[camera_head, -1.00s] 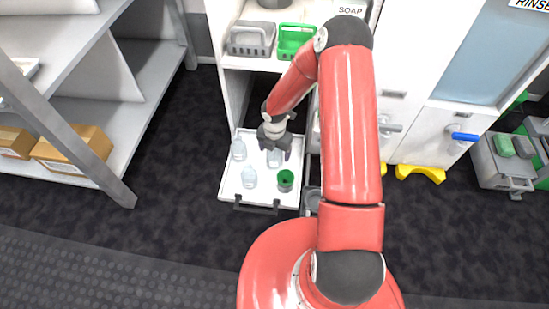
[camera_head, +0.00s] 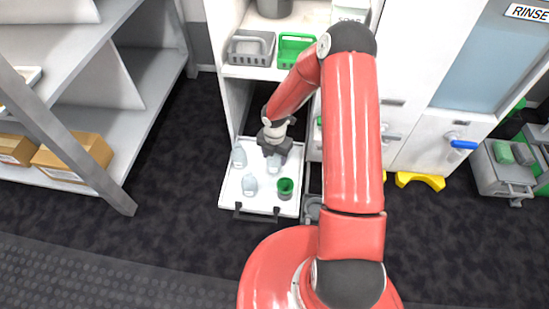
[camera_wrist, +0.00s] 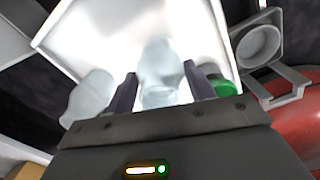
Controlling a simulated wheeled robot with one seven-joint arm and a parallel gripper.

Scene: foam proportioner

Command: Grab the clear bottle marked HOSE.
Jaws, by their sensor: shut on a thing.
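My gripper (camera_head: 275,147) is low over the white pull-out tray (camera_head: 231,190). In the wrist view my gripper (camera_wrist: 160,82) has one finger on each side of a clear bottle (camera_wrist: 160,65) and is shut on it. The same clear bottle (camera_head: 273,164) shows just below the gripper in the head view. A second clear bottle (camera_head: 239,157) stands to its left, and a third (camera_head: 249,184) nearer the tray's front. The second bottle's type also shows at the left in the wrist view (camera_wrist: 91,97). No HOSE marking is readable on any bottle.
A green container (camera_head: 285,188) stands at the tray's right front, close to my right finger in the wrist view (camera_wrist: 224,88). Grey (camera_head: 250,48) and green (camera_head: 296,50) baskets sit on the shelf above. A grey shelving unit (camera_head: 110,185) stands left. Dark floor lies open in front.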

